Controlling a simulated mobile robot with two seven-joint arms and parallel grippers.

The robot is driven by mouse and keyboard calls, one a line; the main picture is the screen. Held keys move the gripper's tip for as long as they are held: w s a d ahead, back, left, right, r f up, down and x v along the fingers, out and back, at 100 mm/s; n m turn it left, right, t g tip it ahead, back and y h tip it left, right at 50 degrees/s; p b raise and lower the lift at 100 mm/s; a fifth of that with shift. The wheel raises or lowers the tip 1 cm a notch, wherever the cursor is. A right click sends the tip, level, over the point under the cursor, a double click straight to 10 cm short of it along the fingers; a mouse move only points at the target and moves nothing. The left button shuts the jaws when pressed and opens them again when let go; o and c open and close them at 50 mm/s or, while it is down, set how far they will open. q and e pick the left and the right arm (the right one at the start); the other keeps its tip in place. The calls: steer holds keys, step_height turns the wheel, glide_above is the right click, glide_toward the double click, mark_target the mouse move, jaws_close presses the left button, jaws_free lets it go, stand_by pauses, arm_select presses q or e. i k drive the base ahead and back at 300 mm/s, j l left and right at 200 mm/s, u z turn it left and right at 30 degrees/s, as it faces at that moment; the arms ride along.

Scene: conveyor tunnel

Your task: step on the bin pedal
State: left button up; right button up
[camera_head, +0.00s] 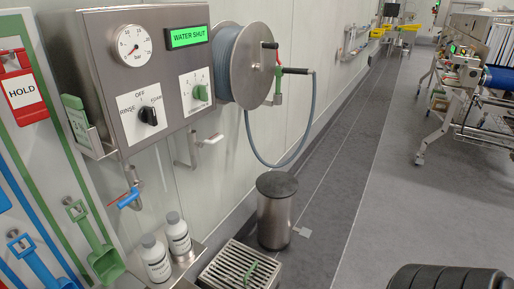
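A steel pedal bin (274,222) stands upright on the dark floor strip near the wall, in the lower middle of the head view. Its dark round lid (277,184) is closed. A small light-grey pedal (303,232) sticks out low at its right side, close to the floor. Nothing is touching the pedal.
A metal floor grate (238,270) with a green item on it lies just in front of the bin. Two white bottles (178,236) stand left of it. A hose (285,164) hangs behind the bin. The grey floor (385,215) to the right is clear.

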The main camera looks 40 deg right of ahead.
mark_target(305, 233)
steer(key=z, duration=1.15)
